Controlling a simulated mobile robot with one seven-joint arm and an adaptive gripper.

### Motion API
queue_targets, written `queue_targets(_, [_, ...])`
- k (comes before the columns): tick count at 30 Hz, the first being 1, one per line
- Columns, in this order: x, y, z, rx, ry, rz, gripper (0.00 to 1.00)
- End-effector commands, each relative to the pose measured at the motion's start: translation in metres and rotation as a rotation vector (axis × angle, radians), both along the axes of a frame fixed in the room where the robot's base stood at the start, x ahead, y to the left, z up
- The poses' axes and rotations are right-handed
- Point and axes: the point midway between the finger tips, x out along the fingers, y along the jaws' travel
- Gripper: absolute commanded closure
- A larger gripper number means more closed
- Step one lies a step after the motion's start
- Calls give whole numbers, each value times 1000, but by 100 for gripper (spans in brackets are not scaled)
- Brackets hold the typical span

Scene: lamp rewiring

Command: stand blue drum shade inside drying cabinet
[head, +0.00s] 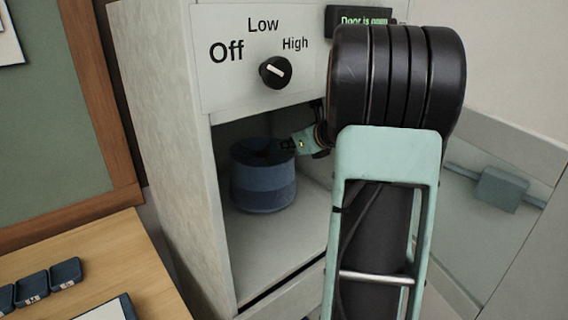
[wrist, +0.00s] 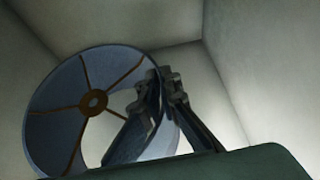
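The blue drum shade (head: 262,188) is upright inside the drying cabinet (head: 160,130), at or very near its floor; I cannot tell if it fully rests there. In the wrist view its open top, with brown spokes and a central ring, faces the camera (wrist: 50,118). My gripper (head: 290,145) reaches in from the right at the shade's upper right rim. In the wrist view the fingertips (wrist: 166,76) are close together, with the rim between them. The contact is small and dark. My arm hides the right part of the cabinet opening.
The cabinet door (head: 500,150) stands open at the right, and the display (head: 364,20) reads "Door is open". A knob (head: 275,72) sits above the opening. A wooden table (head: 110,262) with small dark trays (head: 32,289) is at lower left. Floor in front of the shade is clear.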

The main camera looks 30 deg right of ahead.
Motion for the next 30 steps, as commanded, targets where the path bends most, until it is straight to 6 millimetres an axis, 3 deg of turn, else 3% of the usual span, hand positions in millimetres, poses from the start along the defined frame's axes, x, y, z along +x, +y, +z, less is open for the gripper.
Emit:
queue_targets(1, [-1,-1,-11,2,3,-2,100])
queue_targets(7, [-2,-1,-26,1,1,-2,100])
queue_targets(15, [-2,-1,-67,2,2,-1,100])
queue_targets(26, [2,-1,-71,-1,0,0,100])
queue_targets(30, [1,0,-71,-1,1,0,84])
